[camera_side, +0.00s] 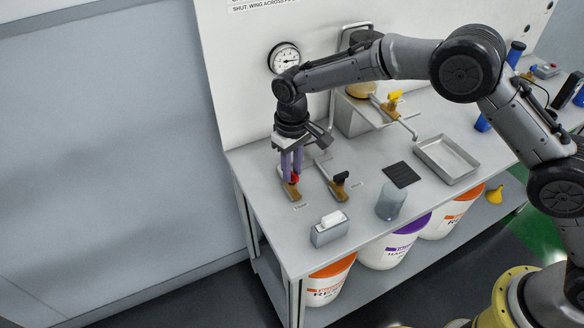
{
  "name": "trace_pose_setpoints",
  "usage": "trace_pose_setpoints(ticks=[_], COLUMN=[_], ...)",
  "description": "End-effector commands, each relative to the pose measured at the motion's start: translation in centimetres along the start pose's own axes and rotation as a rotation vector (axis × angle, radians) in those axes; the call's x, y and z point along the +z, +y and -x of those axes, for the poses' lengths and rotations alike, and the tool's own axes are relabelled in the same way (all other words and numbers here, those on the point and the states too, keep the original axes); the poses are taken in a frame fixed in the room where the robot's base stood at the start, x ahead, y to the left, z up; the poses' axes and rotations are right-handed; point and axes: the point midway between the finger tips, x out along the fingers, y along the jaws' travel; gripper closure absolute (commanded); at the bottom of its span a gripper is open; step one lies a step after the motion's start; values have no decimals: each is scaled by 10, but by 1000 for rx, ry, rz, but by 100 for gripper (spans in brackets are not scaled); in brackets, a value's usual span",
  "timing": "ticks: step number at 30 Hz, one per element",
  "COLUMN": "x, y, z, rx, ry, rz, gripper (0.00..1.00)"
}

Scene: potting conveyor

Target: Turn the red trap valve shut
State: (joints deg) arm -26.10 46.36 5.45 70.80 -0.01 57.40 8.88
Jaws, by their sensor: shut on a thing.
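The red trap valve (295,179) sits on a brass body (290,190) near the left end of the bench (262,185). My gripper (293,174) points down over it, and its purple fingers are shut on the valve's red wing. The fingers hide most of the wing, so I cannot tell its exact angle. A label lies on the bench just in front of the valve.
A tissue box (329,229), a clear cup (391,202), a black mat (402,174) and a metal tray (446,158) occupy the bench.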

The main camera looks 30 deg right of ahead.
Motion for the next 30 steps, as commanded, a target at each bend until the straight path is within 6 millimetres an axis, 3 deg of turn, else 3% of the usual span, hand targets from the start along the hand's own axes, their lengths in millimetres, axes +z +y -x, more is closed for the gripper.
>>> trace_pose_setpoints(ticks=[30], x=[-1], y=[0], z=[2], rx=[1], ry=[3], rz=[955], gripper=[100])
